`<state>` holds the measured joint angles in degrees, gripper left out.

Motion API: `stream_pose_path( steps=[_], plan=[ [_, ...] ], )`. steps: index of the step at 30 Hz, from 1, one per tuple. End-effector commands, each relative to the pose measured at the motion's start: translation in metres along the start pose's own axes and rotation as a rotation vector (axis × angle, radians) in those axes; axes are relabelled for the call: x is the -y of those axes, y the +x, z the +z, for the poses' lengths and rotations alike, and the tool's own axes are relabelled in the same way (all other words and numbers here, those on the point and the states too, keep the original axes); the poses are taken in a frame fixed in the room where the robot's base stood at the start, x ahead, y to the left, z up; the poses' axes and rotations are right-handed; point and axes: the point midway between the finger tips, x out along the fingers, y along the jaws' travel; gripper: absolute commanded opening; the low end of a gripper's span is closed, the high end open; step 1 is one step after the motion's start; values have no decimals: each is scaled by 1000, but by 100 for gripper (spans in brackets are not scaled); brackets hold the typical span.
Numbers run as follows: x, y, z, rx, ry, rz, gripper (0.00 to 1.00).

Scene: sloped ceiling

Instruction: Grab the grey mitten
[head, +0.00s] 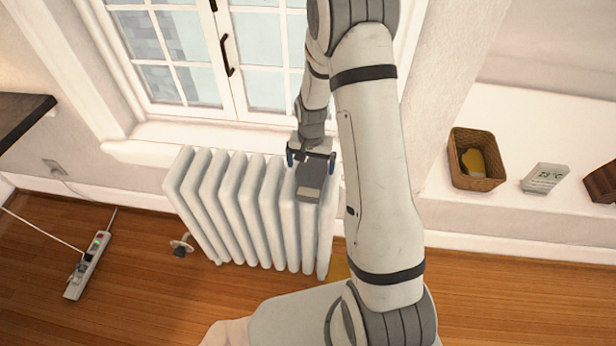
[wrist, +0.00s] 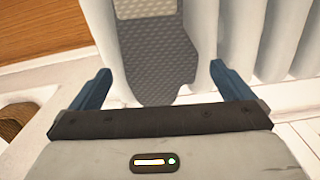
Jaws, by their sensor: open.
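The grey mitten (head: 310,178) lies over the top of the white radiator near its right end, with a paler cuff toward the front. In the wrist view the textured mitten (wrist: 158,62) fills the space between the fingers, its pale cuff at the top edge. My gripper (head: 311,158) is open at the mitten's far end; in the wrist view its two blue fingers (wrist: 160,70) stand apart, one on each side of the mitten. I cannot tell whether either finger touches it.
The white radiator (head: 237,200) stands below the window (head: 205,55). A wicker basket (head: 476,178) holding something yellow, a small display reading 23 °C (head: 545,178) and a brown box (head: 602,183) are on the right ledge. A power strip (head: 88,265) lies on the wooden floor at left.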

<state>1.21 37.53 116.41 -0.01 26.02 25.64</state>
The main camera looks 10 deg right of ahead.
Motion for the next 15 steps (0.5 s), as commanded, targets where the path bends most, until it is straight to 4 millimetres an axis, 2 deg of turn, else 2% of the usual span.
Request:
stream_pose_path(
  steps=[6,10,15],
  plan=[
    [2,32,1,3,0,1,100],
    [2,40,1,1,0,0,100],
    [2,40,0,0,0,0,100]
  ],
)
